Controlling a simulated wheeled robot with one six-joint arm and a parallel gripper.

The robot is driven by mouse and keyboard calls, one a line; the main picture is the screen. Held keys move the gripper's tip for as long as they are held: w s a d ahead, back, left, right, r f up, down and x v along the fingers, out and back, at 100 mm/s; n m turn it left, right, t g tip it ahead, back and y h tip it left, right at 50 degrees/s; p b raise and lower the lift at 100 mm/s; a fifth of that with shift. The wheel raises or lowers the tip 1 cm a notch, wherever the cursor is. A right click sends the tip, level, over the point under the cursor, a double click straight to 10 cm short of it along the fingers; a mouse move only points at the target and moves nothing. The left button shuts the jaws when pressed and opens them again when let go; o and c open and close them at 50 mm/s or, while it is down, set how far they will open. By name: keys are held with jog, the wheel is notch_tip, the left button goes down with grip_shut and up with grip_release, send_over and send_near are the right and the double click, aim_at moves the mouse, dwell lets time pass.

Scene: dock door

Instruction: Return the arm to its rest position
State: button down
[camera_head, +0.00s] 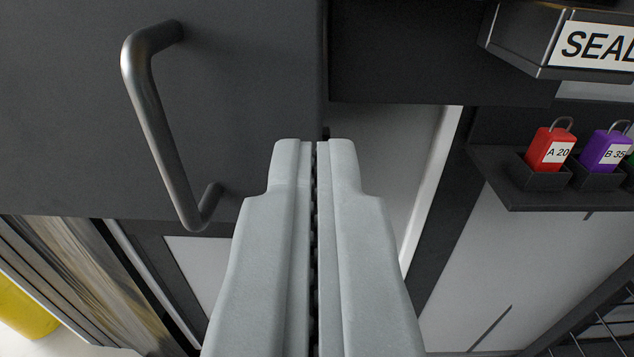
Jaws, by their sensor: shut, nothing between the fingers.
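My gripper (315,146) is in the lower middle of the head camera view. Its two pale grey fingers are together, with only a thin dark line between them, and they hold nothing. The fingertips lie in front of the right part of a dark grey panel (255,80). A grey bar handle (155,115) on that panel is to the left of the fingers. I cannot tell how far the fingertips are from the panel. The rest of my arm is out of view.
At the right, a dark shelf (500,178) holds a red padlock-shaped tag (541,160) marked A and a purple one (602,137) marked B. A box with a partly cut-off "SEAL" label (595,46) is above. A yellow object (24,312) shows at lower left.

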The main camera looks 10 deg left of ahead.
jog(key=s, duration=0.5)
jog(key=s+a+r+m+g+h, duration=0.1)
jog(key=s+a+r+g, duration=0.1)
jog(key=s+a, duration=0.9)
jog(key=s+a+r+g, duration=0.2)
jog(key=s+a, duration=0.6)
jog(key=a, duration=0.7)
jog(key=s+a+f+t, duration=0.1)
jog(key=s+a, duration=0.4)
jog(key=s, duration=0.6)
jog(key=s+a+f+t+h, duration=0.1)
jog(key=s+a, duration=0.4)
jog(key=s, duration=0.6)
jog(key=s+a+f+t, duration=0.1)
jog(key=s+a, duration=0.4)
jog(key=s, duration=0.6)
jog(key=shift+s+f+m+t+h, duration=0.2)
jog(key=shift+f+m+t+h, duration=0.1)
jog(key=shift+f, duration=0.5)
